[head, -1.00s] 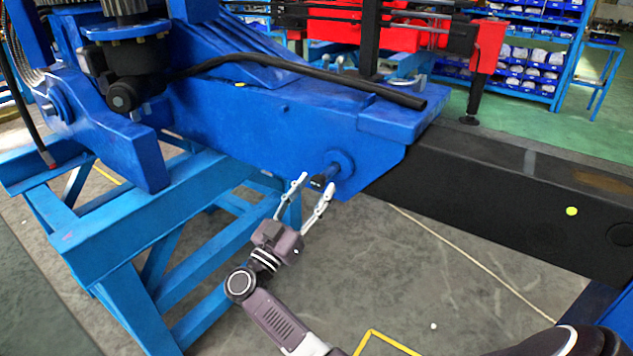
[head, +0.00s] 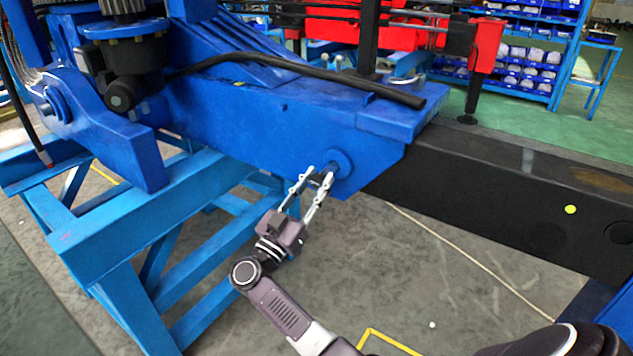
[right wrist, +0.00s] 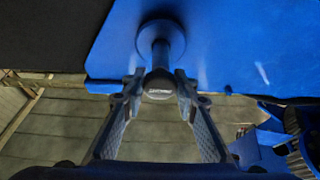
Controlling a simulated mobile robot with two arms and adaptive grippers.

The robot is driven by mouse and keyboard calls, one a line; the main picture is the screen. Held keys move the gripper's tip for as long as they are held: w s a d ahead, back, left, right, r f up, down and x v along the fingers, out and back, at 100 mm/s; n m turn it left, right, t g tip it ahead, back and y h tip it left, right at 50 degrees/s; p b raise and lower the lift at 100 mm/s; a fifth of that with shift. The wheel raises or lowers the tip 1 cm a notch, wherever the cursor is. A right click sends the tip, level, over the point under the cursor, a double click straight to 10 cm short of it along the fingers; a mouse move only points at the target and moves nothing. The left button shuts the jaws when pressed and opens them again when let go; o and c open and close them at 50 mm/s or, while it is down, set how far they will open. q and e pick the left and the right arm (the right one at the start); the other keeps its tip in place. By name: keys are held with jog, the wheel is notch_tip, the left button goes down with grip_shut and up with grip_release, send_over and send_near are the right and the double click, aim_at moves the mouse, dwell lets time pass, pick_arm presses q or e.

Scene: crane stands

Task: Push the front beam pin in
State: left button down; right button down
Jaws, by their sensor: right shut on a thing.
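My right gripper (head: 319,174) is shut on the outer part of the pin, with one finger on each side. In the right wrist view, the dark end cap of the pin sits between the fingertips, and a length of shaft shows between them and the collar. How deep the pin sits inside the beam is hidden. My left gripper is not in view.
A light blue stand (head: 120,230) is under the beam at left. A long black beam (head: 500,205) extends right from the blue one. A black hose (head: 300,68) lies along the top. Grey floor (head: 400,270) is clear below the pin.

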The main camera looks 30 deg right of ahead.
aim_at(317, 188)
jog(key=d, duration=0.1)
jog(key=w+d, duration=0.1)
jog(key=d, duration=0.2)
jog(key=shift+w+d+r, duration=0.15)
jog(key=shift+w, duration=0.25)
jog(key=c, duration=1.8)
grip_release()
jog(key=shift+d, duration=0.1)
jog(key=shift+o, duration=1.4)
jog(key=shift+w+d+f, duration=0.1)
jog(key=shift+d+f, duration=0.05)
jog(key=shift+f, duration=0.05)
jog(key=v, duration=0.7)
jog(key=shift+a+f, duration=0.1)
jog(key=shift+a, duration=0.2)
